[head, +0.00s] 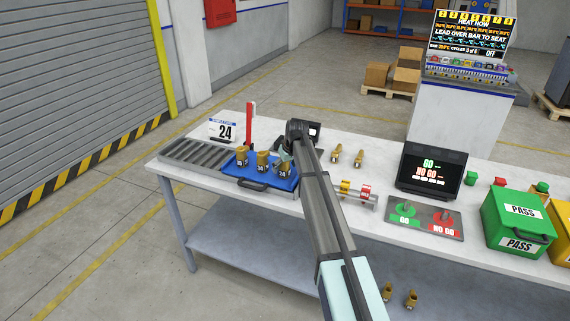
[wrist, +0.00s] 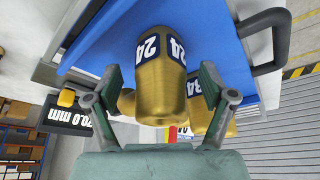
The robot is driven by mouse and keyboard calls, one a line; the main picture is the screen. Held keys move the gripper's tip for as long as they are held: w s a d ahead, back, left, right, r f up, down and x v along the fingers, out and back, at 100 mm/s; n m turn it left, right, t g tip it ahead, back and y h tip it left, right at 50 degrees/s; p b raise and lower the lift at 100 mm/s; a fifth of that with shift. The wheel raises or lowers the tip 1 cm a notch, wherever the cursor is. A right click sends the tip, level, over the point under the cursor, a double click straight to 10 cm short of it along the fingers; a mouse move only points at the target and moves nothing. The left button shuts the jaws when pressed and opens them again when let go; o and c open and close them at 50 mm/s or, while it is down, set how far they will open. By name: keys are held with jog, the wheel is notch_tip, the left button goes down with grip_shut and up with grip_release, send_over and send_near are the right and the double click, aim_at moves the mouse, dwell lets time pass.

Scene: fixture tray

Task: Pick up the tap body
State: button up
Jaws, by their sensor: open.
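Brass tap bodies with dark number labels stand in the blue tray (head: 262,183): one at the left (head: 240,157), one in the middle (head: 262,160) and one at the right (head: 285,171). My gripper (head: 283,153) is over the right end of the tray, by the right one. In the wrist view a tap body labelled 24 (wrist: 160,92) shows between the open fingers of my gripper (wrist: 160,98). No clear contact with the fingers shows. Other brass bodies are partly hidden behind the fingers, one at the right (wrist: 218,125). The blue tray (wrist: 215,30) also shows there.
A grey slotted rack (head: 196,151) is left of the tray, with a sign reading 24 (head: 224,131) and a red post (head: 250,122) behind. Two brass pieces (head: 347,155) stand to the right. A gauge stand (head: 355,194), a dark screen (head: 432,171) and a green PASS box (head: 518,224) are further right.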

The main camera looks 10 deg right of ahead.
jog(key=shift+f, duration=0.2)
grip_shut()
jog(key=shift+w, duration=0.1)
jog(key=shift+r, duration=0.15)
